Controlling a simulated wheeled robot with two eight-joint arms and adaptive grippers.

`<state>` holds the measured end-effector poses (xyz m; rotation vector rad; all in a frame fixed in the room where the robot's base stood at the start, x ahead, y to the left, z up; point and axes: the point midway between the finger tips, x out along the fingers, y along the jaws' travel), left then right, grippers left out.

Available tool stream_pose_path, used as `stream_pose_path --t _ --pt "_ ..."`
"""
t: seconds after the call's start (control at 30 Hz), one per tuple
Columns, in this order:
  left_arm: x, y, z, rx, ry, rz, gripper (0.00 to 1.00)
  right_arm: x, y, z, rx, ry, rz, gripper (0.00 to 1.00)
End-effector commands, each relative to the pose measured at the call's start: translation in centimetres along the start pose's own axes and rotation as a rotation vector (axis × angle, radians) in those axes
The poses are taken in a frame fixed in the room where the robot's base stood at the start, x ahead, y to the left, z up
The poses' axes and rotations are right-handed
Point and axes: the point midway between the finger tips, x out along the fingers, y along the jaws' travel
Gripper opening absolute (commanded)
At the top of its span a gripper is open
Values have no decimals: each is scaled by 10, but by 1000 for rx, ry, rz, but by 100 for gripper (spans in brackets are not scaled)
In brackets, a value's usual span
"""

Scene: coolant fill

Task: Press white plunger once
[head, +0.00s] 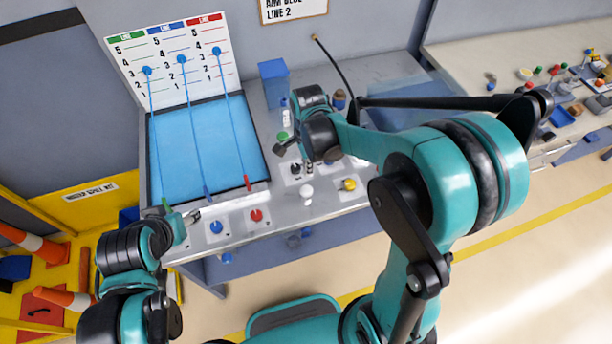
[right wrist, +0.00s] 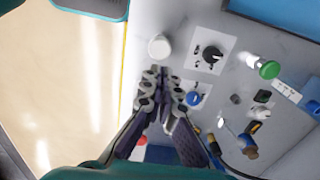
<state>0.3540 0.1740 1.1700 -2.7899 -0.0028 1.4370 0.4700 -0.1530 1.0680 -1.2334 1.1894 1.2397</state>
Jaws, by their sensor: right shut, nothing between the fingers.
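The white plunger (head: 306,192) stands upright on the grey bench panel near its front edge. In the right wrist view the white plunger (right wrist: 159,46) shows as a round white cap just ahead of the fingertips. My right gripper (head: 308,167) is low over the panel, behind the plunger in the head view and partly hidden by its own wrist. In the right wrist view my right gripper (right wrist: 164,76) is shut and empty, its tips beside the cap; I cannot tell if they touch. My left gripper (head: 190,218) is at the bench's left front corner, its fingers unclear.
A black knob (right wrist: 210,52), a blue knob (right wrist: 194,98) and a green cap (right wrist: 267,69) are close by. A yellow knob (head: 349,184) and a red knob (head: 257,215) flank the plunger.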

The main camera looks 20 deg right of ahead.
Motion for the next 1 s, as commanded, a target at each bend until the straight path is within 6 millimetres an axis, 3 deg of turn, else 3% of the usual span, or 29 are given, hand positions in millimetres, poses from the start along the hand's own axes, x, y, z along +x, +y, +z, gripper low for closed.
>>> stream_pose_path --t 0.1,0.27,1.0 --pt "-3 0 -2 0 0 0 53 -17 0 0 0 0 0 0" --pt "-4 0 -3 0 0 0 53 -26 0 0 -1 0 0 0" --pt "-4 0 -3 0 0 0 53 -26 0 0 -1 0 0 0"
